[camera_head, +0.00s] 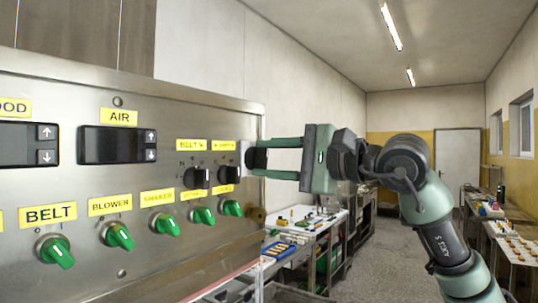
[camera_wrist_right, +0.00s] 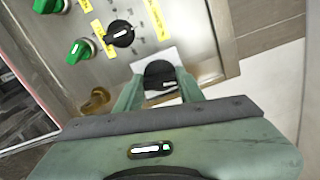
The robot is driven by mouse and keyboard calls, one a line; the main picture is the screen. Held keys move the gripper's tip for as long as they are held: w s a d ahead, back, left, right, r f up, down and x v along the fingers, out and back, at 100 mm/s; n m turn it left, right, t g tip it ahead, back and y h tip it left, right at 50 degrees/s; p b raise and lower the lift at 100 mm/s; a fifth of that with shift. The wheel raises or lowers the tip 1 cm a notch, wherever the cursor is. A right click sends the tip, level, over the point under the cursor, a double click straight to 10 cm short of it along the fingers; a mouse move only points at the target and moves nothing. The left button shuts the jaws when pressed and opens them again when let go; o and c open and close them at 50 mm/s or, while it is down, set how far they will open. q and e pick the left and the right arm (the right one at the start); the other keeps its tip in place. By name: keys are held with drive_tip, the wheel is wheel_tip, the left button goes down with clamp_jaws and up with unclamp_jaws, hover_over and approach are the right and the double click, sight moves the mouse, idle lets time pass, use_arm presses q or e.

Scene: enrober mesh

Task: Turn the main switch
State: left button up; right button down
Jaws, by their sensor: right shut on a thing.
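The main switch (camera_head: 257,158) is a black rotary knob on a pale square plate at the right end of the steel control panel (camera_head: 110,185). In the right wrist view the switch (camera_wrist_right: 159,73) sits between my two green fingers, with its plate (camera_wrist_right: 178,54) behind it. My right gripper (camera_head: 264,158) reaches in from the right and is shut on this knob. It also shows in the right wrist view (camera_wrist_right: 162,84). The label of the switch cannot be read. My left gripper is not in view.
Two smaller black knobs (camera_head: 196,177) and a row of green knobs (camera_head: 118,236) sit left of the switch on the panel. A brass-coloured knob (camera_head: 257,215) is just below. A bench with small items (camera_head: 305,222) stands behind; the grey floor is open.

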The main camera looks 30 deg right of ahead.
drive_tip(key=shift+n, duration=1.2)
drive_tip(key=c, duration=0.9)
unclamp_jaws()
drive_tip(key=shift+s+d+f, duration=0.1)
drive_tip(key=shift+s+d, duration=0.1)
drive_tip(key=shift+s, duration=0.2)
drive_tip(key=b+v, duration=0.2)
drive_tip(key=v, duration=0.5)
drive_tip(key=shift+a, duration=0.1)
drive_tip(key=shift+w, duration=0.1)
